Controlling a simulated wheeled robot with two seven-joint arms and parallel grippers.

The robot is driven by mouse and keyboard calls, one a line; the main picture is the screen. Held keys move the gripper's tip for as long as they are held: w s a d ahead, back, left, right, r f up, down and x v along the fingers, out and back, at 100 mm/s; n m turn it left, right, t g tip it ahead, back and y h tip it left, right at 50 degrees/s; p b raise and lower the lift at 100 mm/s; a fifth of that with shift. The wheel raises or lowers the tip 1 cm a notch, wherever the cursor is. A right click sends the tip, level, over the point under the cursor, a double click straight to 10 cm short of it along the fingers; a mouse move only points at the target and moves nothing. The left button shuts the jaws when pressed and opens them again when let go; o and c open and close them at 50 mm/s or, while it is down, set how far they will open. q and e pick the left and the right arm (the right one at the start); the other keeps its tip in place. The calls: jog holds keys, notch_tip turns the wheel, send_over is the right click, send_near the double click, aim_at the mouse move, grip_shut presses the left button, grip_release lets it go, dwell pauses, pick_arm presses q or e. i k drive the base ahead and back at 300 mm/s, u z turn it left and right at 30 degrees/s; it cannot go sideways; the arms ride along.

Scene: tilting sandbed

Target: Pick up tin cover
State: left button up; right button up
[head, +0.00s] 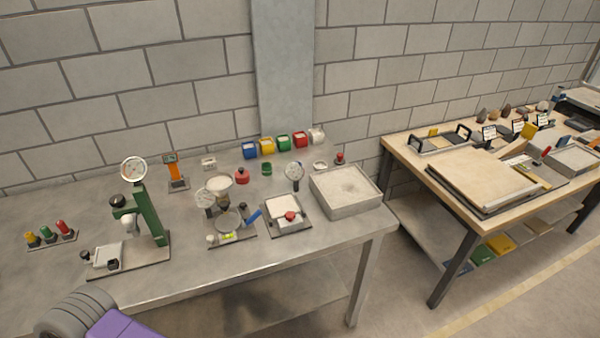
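No part is clearly marked as the tin cover. A small red lid-like piece with a knob (242,177) lies on the grey bench, and it may be the cover. A small green open tin (266,169) stands just right of it, apart from it. Another small dark piece with a red top (340,158) stands farther right near the wall. Neither gripper shows; only a grey ribbed and purple part, probably of my arm, shows at the bottom left, well away from these pieces.
The grey bench (60,215) carries a green press with a dial (153,220), a funnel stand (222,184), a plate with a red knob (290,216), coloured bins (266,147) and a sand tray (346,208). A wooden table (400,150) stands right, across a gap.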

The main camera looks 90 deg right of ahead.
aim_at(242, 176)
jog(key=z, duration=1.95)
